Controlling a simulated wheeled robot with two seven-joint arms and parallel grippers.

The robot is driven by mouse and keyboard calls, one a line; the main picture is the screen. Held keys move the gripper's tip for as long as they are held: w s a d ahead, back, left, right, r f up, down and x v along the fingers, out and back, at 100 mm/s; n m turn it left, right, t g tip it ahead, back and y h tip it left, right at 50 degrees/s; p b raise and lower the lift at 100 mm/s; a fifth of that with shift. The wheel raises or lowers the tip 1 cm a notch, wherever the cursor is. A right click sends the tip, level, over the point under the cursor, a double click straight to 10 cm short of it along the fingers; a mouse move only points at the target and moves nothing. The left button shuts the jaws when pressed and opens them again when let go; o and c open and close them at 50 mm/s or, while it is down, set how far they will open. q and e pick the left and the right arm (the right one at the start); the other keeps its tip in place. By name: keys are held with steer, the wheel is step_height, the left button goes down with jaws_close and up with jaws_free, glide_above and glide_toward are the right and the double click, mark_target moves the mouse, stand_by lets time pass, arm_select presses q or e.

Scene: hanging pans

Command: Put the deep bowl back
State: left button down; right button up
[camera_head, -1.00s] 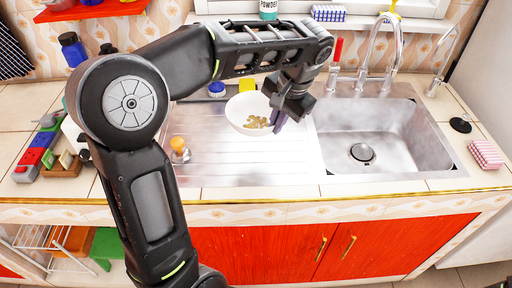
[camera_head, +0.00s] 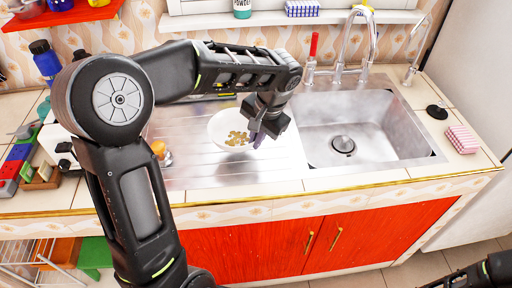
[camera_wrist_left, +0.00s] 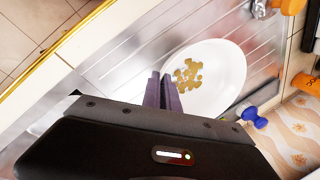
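The white deep bowl (camera_head: 221,127), with a brown pattern inside its bottom, is over the ribbed drainboard left of the sink basin in the head view. It also shows in the left wrist view (camera_wrist_left: 222,70). My left gripper (camera_head: 258,138) is at the bowl's right rim. In the wrist view its two fingers (camera_wrist_left: 162,92) are close together at the rim, shut on it. I cannot tell whether the bowl touches the drainboard. My right arm shows only partly at the bottom right, and its fingertips are not visible.
The steel sink basin (camera_head: 375,125) with its tap (camera_head: 345,45) is to the right. The front drainboard is clear. Red cupboards (camera_head: 260,250) are below.

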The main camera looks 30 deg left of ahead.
arm_select(q)
steer(key=shift+f, duration=1.8)
steer(key=shift+f, duration=0.2)
steer(key=c, duration=1.6)
jaws_free()
steer(key=shift+c, duration=0.2)
steer(key=shift+r, duration=0.2)
steer(key=v, duration=1.2)
